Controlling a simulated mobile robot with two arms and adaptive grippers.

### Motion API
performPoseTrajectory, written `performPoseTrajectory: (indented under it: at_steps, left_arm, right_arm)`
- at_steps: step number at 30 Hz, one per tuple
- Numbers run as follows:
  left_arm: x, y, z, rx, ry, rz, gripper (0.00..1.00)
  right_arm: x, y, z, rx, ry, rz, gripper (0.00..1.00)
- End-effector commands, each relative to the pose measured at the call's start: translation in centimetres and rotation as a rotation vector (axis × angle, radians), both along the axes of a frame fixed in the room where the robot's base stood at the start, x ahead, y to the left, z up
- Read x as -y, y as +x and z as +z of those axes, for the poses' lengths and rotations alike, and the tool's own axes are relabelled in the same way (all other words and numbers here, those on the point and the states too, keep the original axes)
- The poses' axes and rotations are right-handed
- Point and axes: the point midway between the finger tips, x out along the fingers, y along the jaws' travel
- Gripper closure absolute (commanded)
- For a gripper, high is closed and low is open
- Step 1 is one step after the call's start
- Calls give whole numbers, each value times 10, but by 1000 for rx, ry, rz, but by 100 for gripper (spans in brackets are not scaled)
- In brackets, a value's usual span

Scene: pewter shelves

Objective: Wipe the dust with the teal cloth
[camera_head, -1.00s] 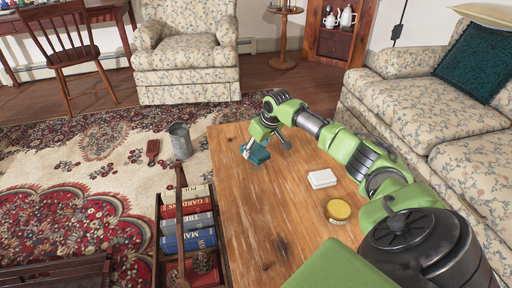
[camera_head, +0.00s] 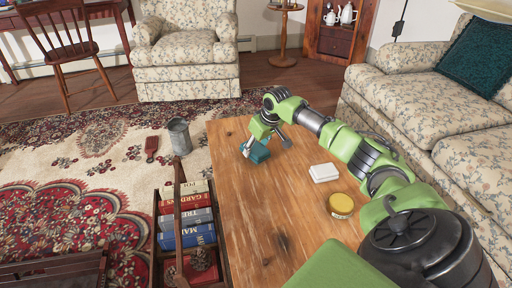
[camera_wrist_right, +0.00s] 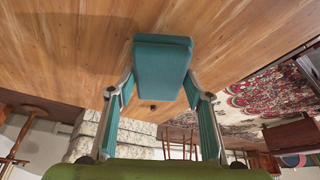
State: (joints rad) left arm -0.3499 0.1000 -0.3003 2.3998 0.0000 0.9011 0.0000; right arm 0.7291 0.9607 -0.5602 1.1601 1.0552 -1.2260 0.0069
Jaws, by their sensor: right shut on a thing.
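The teal cloth (camera_head: 259,154) is a folded, block-like pad at the far part of the wooden table (camera_head: 235,200). My right gripper (camera_head: 255,151) is shut on it, and the cloth is at or just above the tabletop; I cannot tell if it touches. In the right wrist view the cloth (camera_wrist_right: 162,68) sits between the two fingertips of the gripper (camera_wrist_right: 160,85). A dark, dusty smudge (camera_head: 281,243) lies on the near part of the tabletop, well away from the cloth. My left gripper is not in view.
A white box (camera_head: 324,173) and a round yellow tin (camera_head: 341,205) stand on the table's right side, close to my right arm. A wooden caddy of books (camera_head: 157,235) stands left of the table. A floral sofa (camera_head: 430,110) is on the right.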

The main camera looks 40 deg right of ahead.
Motion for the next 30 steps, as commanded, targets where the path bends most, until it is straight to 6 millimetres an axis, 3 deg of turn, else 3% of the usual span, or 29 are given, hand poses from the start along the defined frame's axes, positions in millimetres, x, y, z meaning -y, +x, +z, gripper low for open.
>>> performPoseTrajectory:
  at_steps: [30]
  left_arm:
    - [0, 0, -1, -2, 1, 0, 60]
  right_arm:
    - [0, 0, -13, -1, 0, 0, 71]
